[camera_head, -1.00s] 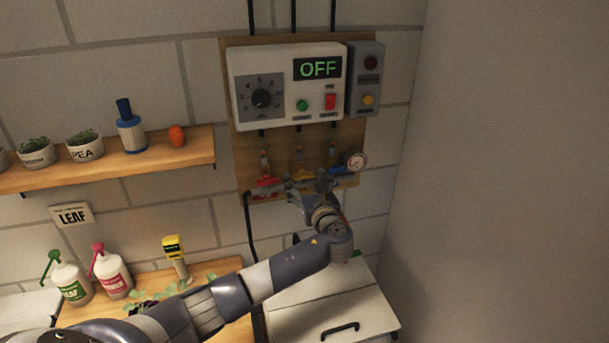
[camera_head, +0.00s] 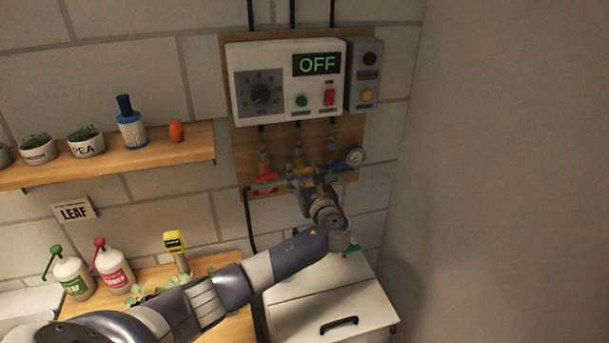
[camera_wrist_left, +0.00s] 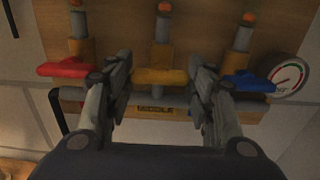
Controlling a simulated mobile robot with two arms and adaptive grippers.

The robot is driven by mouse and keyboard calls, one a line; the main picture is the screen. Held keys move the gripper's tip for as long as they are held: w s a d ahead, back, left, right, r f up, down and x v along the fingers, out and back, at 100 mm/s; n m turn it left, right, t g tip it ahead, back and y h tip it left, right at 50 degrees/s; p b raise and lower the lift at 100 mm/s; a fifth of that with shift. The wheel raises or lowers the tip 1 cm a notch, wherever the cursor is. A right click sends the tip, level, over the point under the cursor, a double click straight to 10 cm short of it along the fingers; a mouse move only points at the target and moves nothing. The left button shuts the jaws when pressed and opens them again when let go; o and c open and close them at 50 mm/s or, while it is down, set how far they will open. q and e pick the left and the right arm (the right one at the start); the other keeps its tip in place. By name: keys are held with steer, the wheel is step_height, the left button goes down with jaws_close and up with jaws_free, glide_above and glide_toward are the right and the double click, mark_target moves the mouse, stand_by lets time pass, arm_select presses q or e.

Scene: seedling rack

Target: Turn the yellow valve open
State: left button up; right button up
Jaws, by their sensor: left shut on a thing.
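The yellow valve (camera_wrist_left: 160,76) is in the middle of the row of three in the left wrist view, its handle lying across the pipe. In the head view it is mostly hidden behind my gripper. My left gripper (camera_wrist_left: 162,85) has its fingers at the two ends of the yellow handle and is shut on it; it also shows in the head view (camera_head: 306,180). The red valve (camera_wrist_left: 66,68) is to the left of the fingers and the blue valve (camera_wrist_left: 250,83) to the right. My right gripper is in neither view.
A pressure gauge (camera_head: 355,155) sits right of the blue valve. Above the valves is a control box (camera_head: 285,85) reading OFF. A wooden shelf (camera_head: 110,160) with pots is on the left wall. A white cabinet (camera_head: 330,305) stands below my arm.

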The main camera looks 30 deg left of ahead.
arm_select(q)
steer(key=shift+n+b, duration=0.3)
steer(key=shift+n, duration=0.1)
steer(key=shift+f+n+b, duration=0.1)
steer(key=shift+n+b, duration=0.4)
steer(key=shift+n, duration=0.2)
steer(key=n+b, duration=1.3)
steer(key=n, duration=0.2)
steer(key=shift+n+b, duration=0.4)
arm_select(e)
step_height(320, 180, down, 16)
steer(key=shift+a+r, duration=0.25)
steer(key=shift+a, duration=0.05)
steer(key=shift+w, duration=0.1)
